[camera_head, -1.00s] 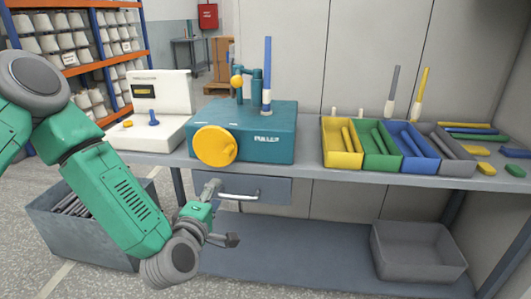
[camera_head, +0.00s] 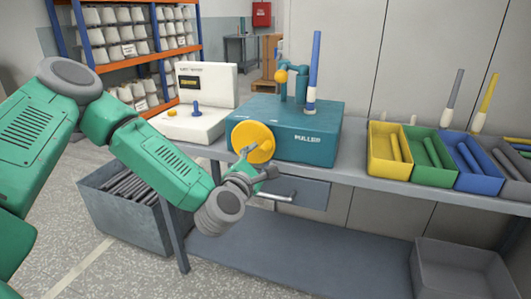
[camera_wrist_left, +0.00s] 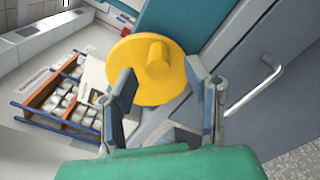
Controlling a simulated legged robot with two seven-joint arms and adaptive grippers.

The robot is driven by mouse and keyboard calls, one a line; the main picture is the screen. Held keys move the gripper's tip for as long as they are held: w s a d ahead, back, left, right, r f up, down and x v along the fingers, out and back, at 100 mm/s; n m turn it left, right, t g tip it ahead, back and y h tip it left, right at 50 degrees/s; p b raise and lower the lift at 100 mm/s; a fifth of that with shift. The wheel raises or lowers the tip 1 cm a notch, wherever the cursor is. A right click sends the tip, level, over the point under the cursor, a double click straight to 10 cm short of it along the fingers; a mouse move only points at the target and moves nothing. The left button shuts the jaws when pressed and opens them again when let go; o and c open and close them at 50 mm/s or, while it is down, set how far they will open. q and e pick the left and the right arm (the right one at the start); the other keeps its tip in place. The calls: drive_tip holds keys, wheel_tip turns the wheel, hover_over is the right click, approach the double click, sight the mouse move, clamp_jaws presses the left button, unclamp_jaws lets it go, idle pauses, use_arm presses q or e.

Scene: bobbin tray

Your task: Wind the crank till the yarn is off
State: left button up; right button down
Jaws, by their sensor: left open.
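The teal puller machine (camera_head: 310,121) stands on the bench with a yellow round crank disc (camera_head: 249,138) on its front. In the left wrist view the crank disc (camera_wrist_left: 140,82) carries a short yellow knob (camera_wrist_left: 157,58). A blue bobbin (camera_head: 314,62) stands upright on top of the machine, beside a teal post with a yellow ball (camera_head: 281,76). My left gripper (camera_head: 262,172) is open in front of the disc's lower right. In the left wrist view my left gripper (camera_wrist_left: 163,88) has its fingers apart with the disc beyond and between them. My right gripper is not in view.
A grey drawer handle (camera_head: 278,197) sticks out just below my left gripper. A white device (camera_head: 206,102) stands left of the machine. Yellow, green and blue bins (camera_head: 390,167) line the bench at right. A crate of rods (camera_head: 125,205) is on the floor.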

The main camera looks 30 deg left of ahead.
use_arm(q)
drive_tip(key=x, duration=0.4)
drive_tip(key=shift+a, duration=0.15)
clamp_jaws()
drive_tip(key=shift+f, duration=0.15)
